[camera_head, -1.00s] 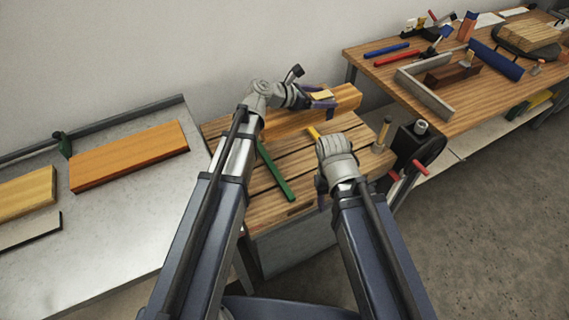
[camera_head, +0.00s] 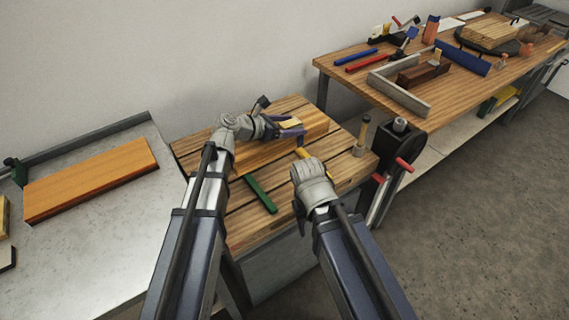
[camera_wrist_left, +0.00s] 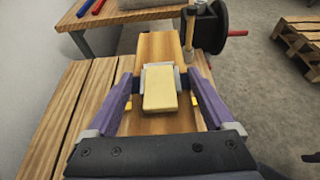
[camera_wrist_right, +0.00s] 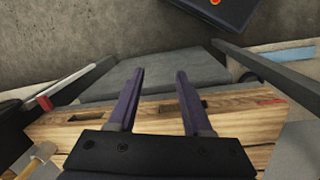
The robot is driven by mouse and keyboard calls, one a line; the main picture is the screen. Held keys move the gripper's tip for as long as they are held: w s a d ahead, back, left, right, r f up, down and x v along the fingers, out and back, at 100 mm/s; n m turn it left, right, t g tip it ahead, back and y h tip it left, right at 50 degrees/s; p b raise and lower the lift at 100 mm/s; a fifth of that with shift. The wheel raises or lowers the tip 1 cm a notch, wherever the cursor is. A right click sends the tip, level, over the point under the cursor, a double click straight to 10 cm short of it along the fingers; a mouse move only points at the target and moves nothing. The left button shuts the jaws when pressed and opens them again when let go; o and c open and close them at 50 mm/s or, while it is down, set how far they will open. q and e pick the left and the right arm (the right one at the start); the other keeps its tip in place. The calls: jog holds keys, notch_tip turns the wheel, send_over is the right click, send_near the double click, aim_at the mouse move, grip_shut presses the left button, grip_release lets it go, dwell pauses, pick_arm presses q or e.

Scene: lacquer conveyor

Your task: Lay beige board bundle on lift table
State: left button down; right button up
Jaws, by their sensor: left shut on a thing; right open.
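A small beige block (camera_wrist_left: 160,92) with a grey bracket sits on top between the fingers. I cannot tell whether the bundle touches the slats, nor which surface is the lift table. My right gripper (camera_wrist_right: 158,75) is open and empty above the table's front edge.
An orange board (camera_head: 90,180) lies on the left metal table. Tools and stacked light boards (camera_head: 490,30) occupy the right bench.

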aim_at(261, 152)
pick_arm(q)
jog(key=shift+f+b, duration=2.9)
jog(key=shift+f, duration=0.1)
notch_tip(261, 152, down, 4)
jog(key=b, duration=0.3)
jog(key=shift+r+b, duration=0.1)
jog(key=shift+b, duration=0.25)
jog(key=shift+f, duration=0.2)
grip_release()
jog(key=shift+s+a+r, duration=0.15)
jog(key=shift+r, duration=0.3)
jog(key=p+v, duration=0.4)
jog(key=v, duration=0.7)
jog(key=shift+s+a+f+p, duration=0.1)
jog(key=shift+s+a+p, duration=0.1)
jog(key=shift+p, duration=0.15)
